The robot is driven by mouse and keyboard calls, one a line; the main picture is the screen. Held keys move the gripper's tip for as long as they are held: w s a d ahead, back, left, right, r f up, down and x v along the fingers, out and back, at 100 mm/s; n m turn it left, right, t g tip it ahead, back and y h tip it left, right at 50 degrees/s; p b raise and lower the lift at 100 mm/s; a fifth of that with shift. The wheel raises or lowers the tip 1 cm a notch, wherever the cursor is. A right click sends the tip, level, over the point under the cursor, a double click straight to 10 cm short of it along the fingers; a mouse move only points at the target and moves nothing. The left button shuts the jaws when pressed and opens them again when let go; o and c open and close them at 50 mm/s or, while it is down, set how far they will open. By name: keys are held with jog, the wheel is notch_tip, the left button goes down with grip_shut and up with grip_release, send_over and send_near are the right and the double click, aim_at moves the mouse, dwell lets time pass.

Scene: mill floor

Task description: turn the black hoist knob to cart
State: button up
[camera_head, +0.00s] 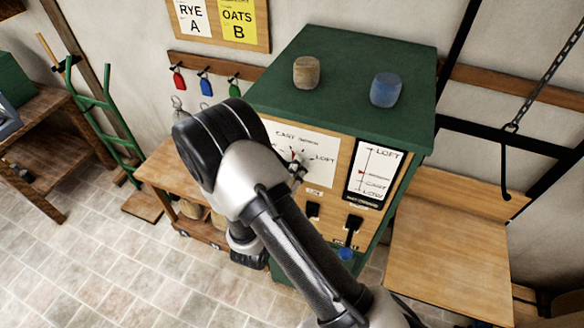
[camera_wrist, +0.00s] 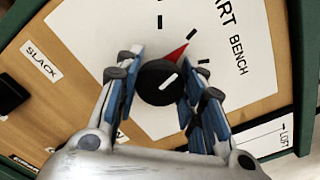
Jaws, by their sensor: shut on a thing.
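The black hoist knob (camera_wrist: 157,84) sits on a white dial plate (camera_wrist: 120,22) and carries a white line. A red pointer (camera_wrist: 178,53) sticks out beside it, toward a tick near the partly cut-off "CART" and "BENCH" labels. My gripper (camera_wrist: 158,88) has its fingers on both sides of the knob and is shut on it. In the head view the dial plate (camera_head: 277,133) is on the front of a green cabinet, with "CART", "BENCH" and "LOFT" lettering. My gripper (camera_head: 297,170) reaches it there, and my arm hides part of the plate.
A gauge (camera_head: 370,172) marked LOFT to LOW, with a red marker, is right of the dial. Black switches (camera_head: 313,210) and a blue-tipped lever (camera_head: 346,252) sit below. Two small sacks (camera_head: 307,72) are on the cabinet top. A chain hook (camera_head: 507,180) hangs at right.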

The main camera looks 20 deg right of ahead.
jog(key=shift+n, duration=0.3)
jog(key=o, duration=1.1)
jog(key=v, duration=1.2)
